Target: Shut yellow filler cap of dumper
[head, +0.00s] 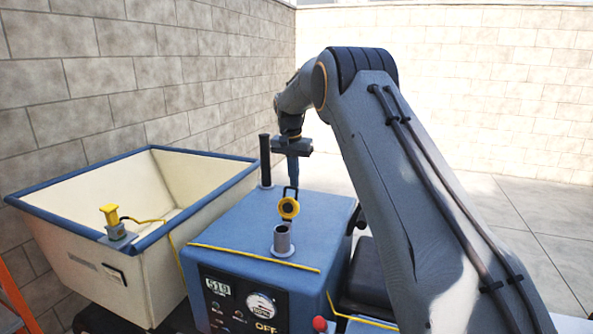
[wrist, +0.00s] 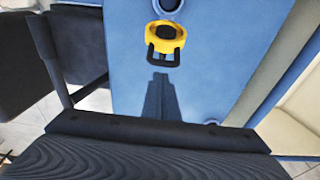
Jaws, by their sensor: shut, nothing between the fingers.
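The dumper's yellow filler cap (head: 289,208) stands open beside the filler neck (head: 283,241), a short grey open tube on the blue body. Its dark loop handle (head: 290,192) points up, away from the neck. In the wrist view the cap (wrist: 157,30) shows near the top, its loop (wrist: 164,58) towards my gripper, and the neck is partly cut off at the top edge. My gripper (head: 292,181) is shut and empty, pointing down just above and behind the loop in the head view. I cannot tell whether the fingertips touch the loop.
A black upright pipe (head: 265,160) stands on the blue body left of my gripper. A cream skip (head: 70,250) with a blue rim is at left, with a yellow fitting (head: 109,213) and cord. A gauge panel (head: 240,306) faces front. Open paving lies at right.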

